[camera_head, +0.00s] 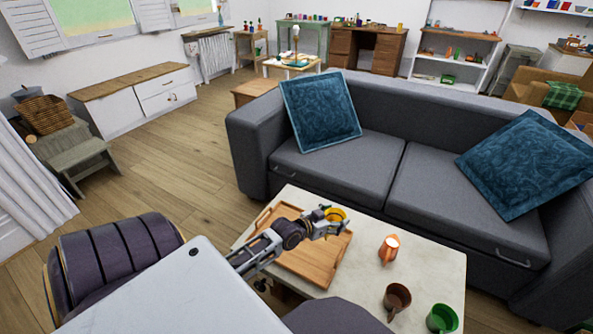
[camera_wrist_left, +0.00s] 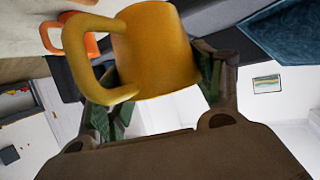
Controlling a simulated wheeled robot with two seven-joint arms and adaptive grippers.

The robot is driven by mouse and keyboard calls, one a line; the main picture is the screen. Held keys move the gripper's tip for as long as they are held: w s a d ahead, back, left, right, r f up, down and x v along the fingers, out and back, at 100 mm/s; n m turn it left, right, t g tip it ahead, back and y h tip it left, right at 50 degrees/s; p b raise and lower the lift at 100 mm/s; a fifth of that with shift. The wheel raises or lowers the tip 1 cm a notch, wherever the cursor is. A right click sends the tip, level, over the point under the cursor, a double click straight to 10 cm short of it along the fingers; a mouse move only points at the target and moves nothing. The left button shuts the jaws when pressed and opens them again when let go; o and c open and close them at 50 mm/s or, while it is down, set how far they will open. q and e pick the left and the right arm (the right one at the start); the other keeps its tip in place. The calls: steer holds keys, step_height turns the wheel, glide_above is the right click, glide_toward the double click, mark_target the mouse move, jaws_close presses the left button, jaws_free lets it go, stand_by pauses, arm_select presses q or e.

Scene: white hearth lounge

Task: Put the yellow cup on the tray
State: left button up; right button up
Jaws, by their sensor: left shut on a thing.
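The yellow cup (camera_head: 335,214) is held in my left gripper (camera_head: 326,221), above the right part of the wooden tray. The left wrist view shows the yellow cup (camera_wrist_left: 158,50) close up between the two fingers of my left gripper (camera_wrist_left: 158,92), with its handle toward the left. The wooden tray (camera_head: 313,263) lies on the white coffee table, partly hidden under my left arm. I cannot tell the cup's exact height above the tray. My right gripper is not in view.
A grey sofa (camera_head: 375,165) with blue cushions stands behind the table.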

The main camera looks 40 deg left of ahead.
arm_select(q)
steer(key=shift+w+a, duration=0.2)
steer(key=shift+a, duration=0.15)
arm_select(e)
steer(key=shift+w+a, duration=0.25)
arm_select(q)
steer(key=shift+d+r, duration=0.1)
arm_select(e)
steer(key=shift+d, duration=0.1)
arm_select(q)
steer(key=shift+f+b, duration=0.3)
steer(key=shift+f, duration=0.35)
step_height(320, 180, down, 2)
steer(key=shift+f+b, duration=0.1)
steer(key=shift+b, duration=0.35)
steer(key=shift+f+b, duration=0.4)
steer(key=shift+f, duration=1)
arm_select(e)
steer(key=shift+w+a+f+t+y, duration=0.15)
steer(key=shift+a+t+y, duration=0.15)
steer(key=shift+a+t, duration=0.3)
